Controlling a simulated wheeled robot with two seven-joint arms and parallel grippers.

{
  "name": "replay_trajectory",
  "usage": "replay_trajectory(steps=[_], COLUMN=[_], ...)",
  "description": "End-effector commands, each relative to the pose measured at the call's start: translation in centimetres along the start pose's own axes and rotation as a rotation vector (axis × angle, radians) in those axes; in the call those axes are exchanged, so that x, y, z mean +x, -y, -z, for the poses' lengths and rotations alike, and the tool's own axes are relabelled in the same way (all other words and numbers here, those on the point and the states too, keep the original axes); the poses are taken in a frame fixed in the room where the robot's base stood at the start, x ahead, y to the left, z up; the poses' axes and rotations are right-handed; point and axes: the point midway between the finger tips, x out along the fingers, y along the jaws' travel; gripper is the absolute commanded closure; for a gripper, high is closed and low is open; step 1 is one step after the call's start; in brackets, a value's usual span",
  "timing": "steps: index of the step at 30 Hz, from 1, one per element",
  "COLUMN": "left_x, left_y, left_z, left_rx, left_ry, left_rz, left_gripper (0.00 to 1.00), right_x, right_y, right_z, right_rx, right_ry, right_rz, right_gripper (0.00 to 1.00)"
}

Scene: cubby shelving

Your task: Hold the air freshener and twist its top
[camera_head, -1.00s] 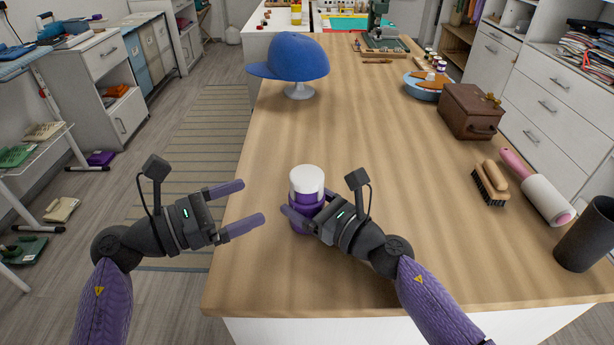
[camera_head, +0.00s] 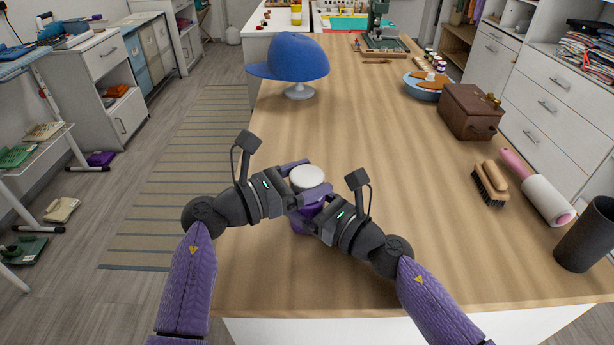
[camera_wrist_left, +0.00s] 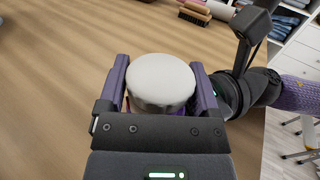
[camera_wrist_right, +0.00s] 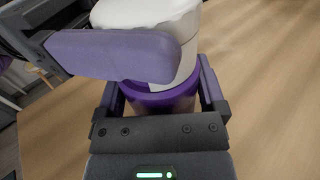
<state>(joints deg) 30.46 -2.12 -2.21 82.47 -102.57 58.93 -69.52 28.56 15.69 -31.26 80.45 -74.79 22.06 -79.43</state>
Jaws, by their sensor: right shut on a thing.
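The air freshener is a purple canister with a white top (camera_head: 307,177), upright near the front of the wooden table. My right gripper (camera_head: 305,215) is shut on its purple lower body (camera_wrist_right: 165,98), seen between the fingers in the right wrist view. My left gripper (camera_head: 305,180) has its fingers on either side of the white top, one beyond it and one in front. In the left wrist view the white top (camera_wrist_left: 161,82) sits between the two fingers, with a small gap visible at the sides. The left gripper looks open around it, not clamped.
A blue cap (camera_head: 290,58) on a stand is further back on the table (camera_head: 380,150). A brush (camera_head: 490,184), a lint roller (camera_head: 540,190), a dark cup (camera_head: 588,235) and a brown box (camera_head: 470,110) stand to the right. The table's middle is clear.

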Motion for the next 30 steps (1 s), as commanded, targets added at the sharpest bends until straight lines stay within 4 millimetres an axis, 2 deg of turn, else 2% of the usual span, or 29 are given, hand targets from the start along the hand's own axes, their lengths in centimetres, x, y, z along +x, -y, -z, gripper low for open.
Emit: replay_trajectory(steps=[1,6,8,17,30], left_x=[-0.02,-0.04,-0.04,-0.07,-0.04], left_y=[-0.02,-0.04,-0.05,-0.13,-0.07], left_z=[0.01,0.01,0.01,0.18,0.18], left_rx=[0.000,0.000,0.000,0.002,0.000], left_ry=[0.000,0.000,0.000,-0.009,-0.011], left_rz=[-0.001,-0.002,-0.002,-0.062,-0.349], left_gripper=[0.32,0.68,0.79,0.79,0.79], right_x=[-0.01,-0.01,-0.01,-0.01,-0.01], right_y=[0.00,0.00,0.00,-0.01,-0.04], right_z=[0.02,0.02,0.02,0.02,0.02], right_rx=[0.000,0.000,0.000,0.000,-0.001], right_ry=[0.000,0.000,0.000,0.000,0.000], right_rz=[0.000,0.000,0.000,0.000,-0.002], right_gripper=[0.81,0.81,0.81,0.81,0.81])
